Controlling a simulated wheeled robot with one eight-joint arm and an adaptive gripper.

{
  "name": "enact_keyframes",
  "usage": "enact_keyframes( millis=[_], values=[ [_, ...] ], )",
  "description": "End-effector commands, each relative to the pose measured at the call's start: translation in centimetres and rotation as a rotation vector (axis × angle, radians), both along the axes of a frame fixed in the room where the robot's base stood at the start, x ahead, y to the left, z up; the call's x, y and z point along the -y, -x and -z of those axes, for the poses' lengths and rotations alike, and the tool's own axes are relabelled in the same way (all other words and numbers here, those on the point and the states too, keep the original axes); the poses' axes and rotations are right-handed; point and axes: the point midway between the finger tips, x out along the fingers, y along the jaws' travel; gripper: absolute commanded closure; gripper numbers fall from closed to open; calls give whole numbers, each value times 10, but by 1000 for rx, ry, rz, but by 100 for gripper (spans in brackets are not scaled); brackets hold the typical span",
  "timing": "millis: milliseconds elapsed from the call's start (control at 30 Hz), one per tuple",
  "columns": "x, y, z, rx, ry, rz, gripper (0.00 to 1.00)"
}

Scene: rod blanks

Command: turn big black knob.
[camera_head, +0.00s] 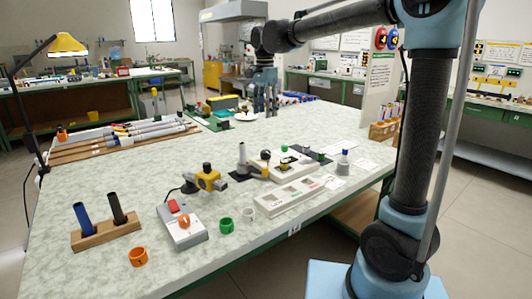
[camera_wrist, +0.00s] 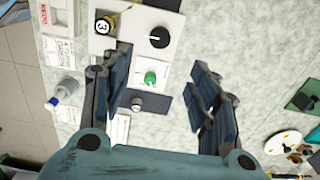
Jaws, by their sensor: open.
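A round black knob (camera_wrist: 159,38) with a white pointer line sits on a white panel (camera_wrist: 130,45) in the wrist view, ahead of my fingertips. A green knob (camera_wrist: 150,78) sits on the same panel, seen between my fingers. A black round piece marked 3 (camera_wrist: 104,25) is at the panel's left. My gripper (camera_wrist: 158,62) is open and empty, its fingers wide apart, above the panel area and touching nothing that I can see. In the head view my gripper (camera_head: 265,108) hangs beyond the white panel (camera_head: 280,165), which lies on the table.
A grey post (camera_head: 242,157) and a yellow-black device (camera_head: 208,179) stand left of the panel. A grey bottle with a blue cap (camera_head: 344,162) stands right. A long white tray (camera_head: 287,197) lies in front. The table (camera_head: 110,180) is clear at the left middle.

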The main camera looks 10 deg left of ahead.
Motion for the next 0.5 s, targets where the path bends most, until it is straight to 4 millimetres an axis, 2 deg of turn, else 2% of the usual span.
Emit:
enact_keyframes(
  millis=[167, 500],
  values=[
    [-3, 0, 13, -1, 1, 4, 45],
    [-2, 0, 69, -1, 1, 3, 45]
  ],
)
